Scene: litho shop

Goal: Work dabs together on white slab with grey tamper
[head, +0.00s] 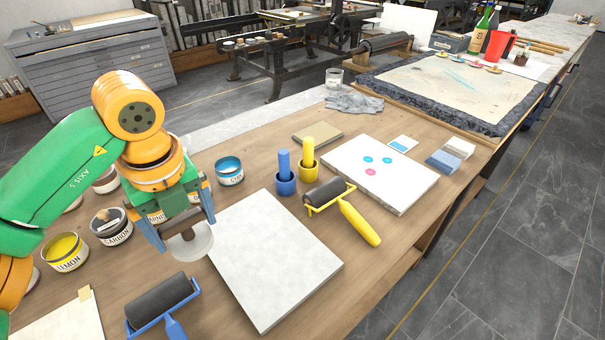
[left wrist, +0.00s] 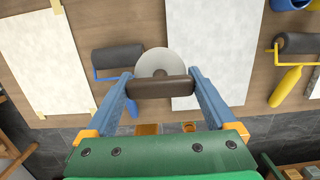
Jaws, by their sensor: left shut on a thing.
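My left gripper (head: 181,232) is shut on the brown handle of the grey tamper (head: 203,245), whose round pale grey disc hangs below the fingers. In the left wrist view, the handle lies crosswise between the fingers (left wrist: 160,86), with the tamper's disc (left wrist: 151,62) beyond it. The white slab (head: 400,196) lies to the right on the bench, well apart from the tamper. My right gripper is not in view.
A large pale grey slab (head: 275,262) lies just right of the tamper. A blue tamper (head: 285,165) and yellow tamper (head: 308,150) stand in cups, with a yellow-handled roller (head: 357,222) beside the white slab. A blue roller (head: 160,302) and ink tins (head: 65,252) are near my arm.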

